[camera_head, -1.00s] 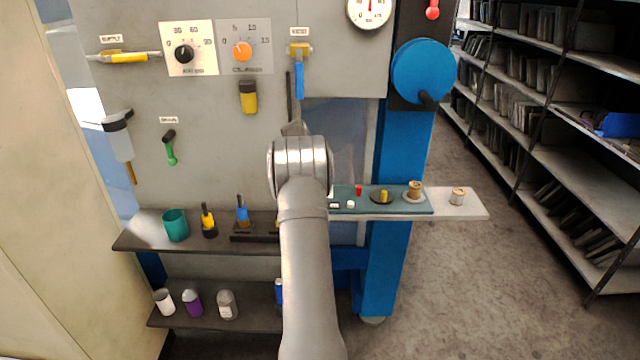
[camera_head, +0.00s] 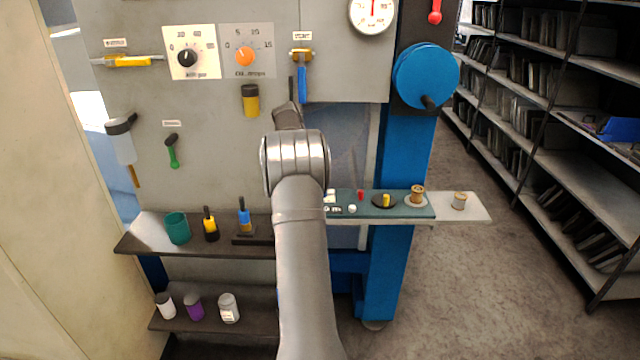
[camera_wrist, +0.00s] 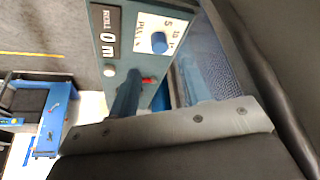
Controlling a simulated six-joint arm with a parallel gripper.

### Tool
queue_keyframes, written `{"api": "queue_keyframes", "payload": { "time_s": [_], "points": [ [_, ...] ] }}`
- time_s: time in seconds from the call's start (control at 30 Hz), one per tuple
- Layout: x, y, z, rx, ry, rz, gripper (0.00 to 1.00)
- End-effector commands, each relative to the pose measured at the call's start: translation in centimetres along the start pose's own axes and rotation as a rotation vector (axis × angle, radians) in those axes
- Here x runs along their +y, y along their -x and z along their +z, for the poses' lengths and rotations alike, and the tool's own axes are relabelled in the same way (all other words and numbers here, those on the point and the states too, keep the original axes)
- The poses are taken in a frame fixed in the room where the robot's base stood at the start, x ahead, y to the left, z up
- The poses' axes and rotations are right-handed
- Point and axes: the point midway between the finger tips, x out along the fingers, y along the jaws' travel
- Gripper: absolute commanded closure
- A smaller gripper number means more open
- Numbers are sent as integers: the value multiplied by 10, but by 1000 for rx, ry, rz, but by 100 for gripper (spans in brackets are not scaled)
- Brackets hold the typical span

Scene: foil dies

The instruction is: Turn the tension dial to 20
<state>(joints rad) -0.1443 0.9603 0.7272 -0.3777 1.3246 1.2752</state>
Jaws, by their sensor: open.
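A blue knob (camera_wrist: 159,42) sits on a white scale plate in the wrist view, with a 5 and a 10 readable and what looks like PULL lettering. It may be the tension dial; its pointer is not clear. In the head view an orange knob (camera_head: 245,57) has a scale from 0 to 15, and a black knob (camera_head: 188,57) has a larger scale. My gripper (camera_wrist: 165,100) is partly visible at the bottom of the wrist view, open, apart from the blue knob. My own arm hides it in the head view.
A small 0 m display (camera_wrist: 108,45) and a red lever (camera_wrist: 148,80) are near the blue knob. A blue crank wheel (camera_head: 425,75) and a round gauge (camera_head: 372,12) are at upper right. Shelves below hold cups and bottles.

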Motion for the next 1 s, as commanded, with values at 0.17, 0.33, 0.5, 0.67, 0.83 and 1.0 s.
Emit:
{"api": "queue_keyframes", "payload": {
  "time_s": [0.17,0.33,0.5,0.67,0.83,1.0],
  "points": [
    [0,46,0,1,-1,-3,56],
    [0,78,0,0,-1,-1,56],
    [0,96,0,0,0,0,56],
    [0,101,0,-1,0,1,56],
    [0,101,0,-1,0,1,56],
    [0,98,0,-1,0,2,56]
  ]
}}
